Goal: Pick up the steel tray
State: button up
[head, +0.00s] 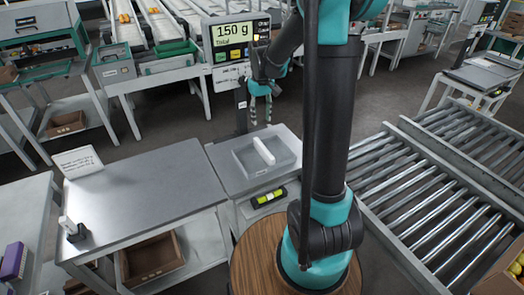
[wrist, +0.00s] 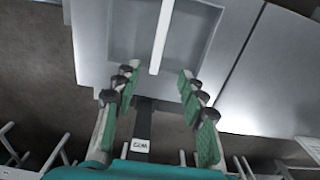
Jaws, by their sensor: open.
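The steel tray (head: 246,164) is a shallow grey square pan lying flat on the scale's platform. A white bar (head: 263,151) stands across its middle like a handle or divider. My gripper (head: 260,118) hangs open above and behind the tray in the head view, with its green fingers pointing down and nothing between them. In the wrist view the tray (wrist: 196,45) is at the top, and the white bar (wrist: 161,38) runs down between the line of my gripper's fingers (wrist: 155,74). The fingertips appear apart from the bar.
A scale display (head: 236,33) on a post behind the tray reads 150 g. A spirit level (head: 268,197) sits on the scale's front. A bare metal table (head: 145,185) with a white card (head: 78,161) is at left. A roller conveyor (head: 430,190) is at right.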

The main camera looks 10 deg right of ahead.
send_near(263, 146)
jog(key=f, duration=0.5)
jog(key=shift+w+a+f, duration=0.15)
jog(key=shift+w+a, duration=0.1)
jog(key=shift+s+d+f, duration=0.1)
jog(key=shift+s+f, duration=0.05)
jog(key=shift+f, duration=1.45)
jog(key=shift+s+d+f, duration=0.1)
jog(key=shift+f, duration=1.5)
grip_shut()
